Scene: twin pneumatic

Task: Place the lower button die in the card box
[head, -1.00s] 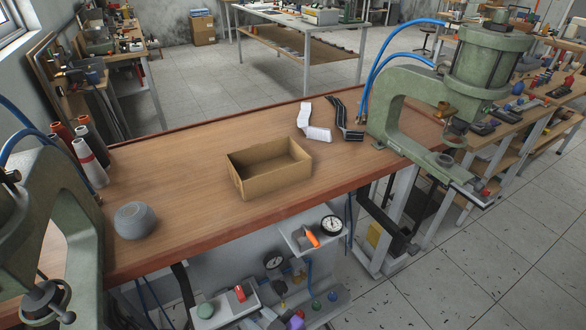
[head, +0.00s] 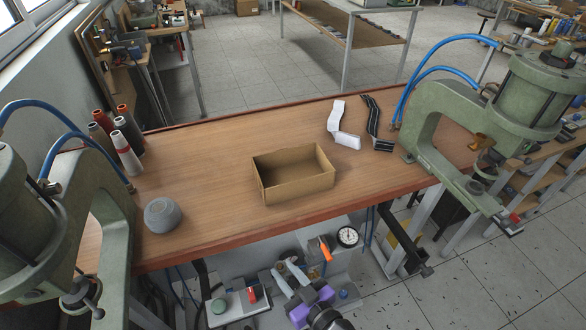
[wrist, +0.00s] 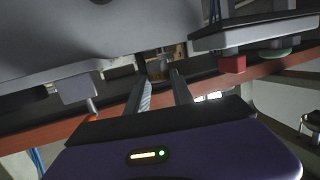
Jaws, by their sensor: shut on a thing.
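The open card box (head: 298,184) stands upright on the wooden bench, near its front edge; the inside that shows looks empty. My gripper (head: 283,270) is in front of the bench, below its front edge and below the box, apart from it. In the wrist view its two fingers (wrist: 160,76) are shut on a small dark thing (wrist: 154,66) at their tips. I take this to be the lower button die, but its shape is too dark and small to tell. In the head view the held thing cannot be made out.
Green presses stand at the left (head: 95,215) and right (head: 440,130) of the bench (head: 205,175). A grey round object (head: 163,215) and thread cones (head: 127,150) are at the left. Under the bench edge are a gauge (head: 347,236) and a control box with a red button (head: 253,294).

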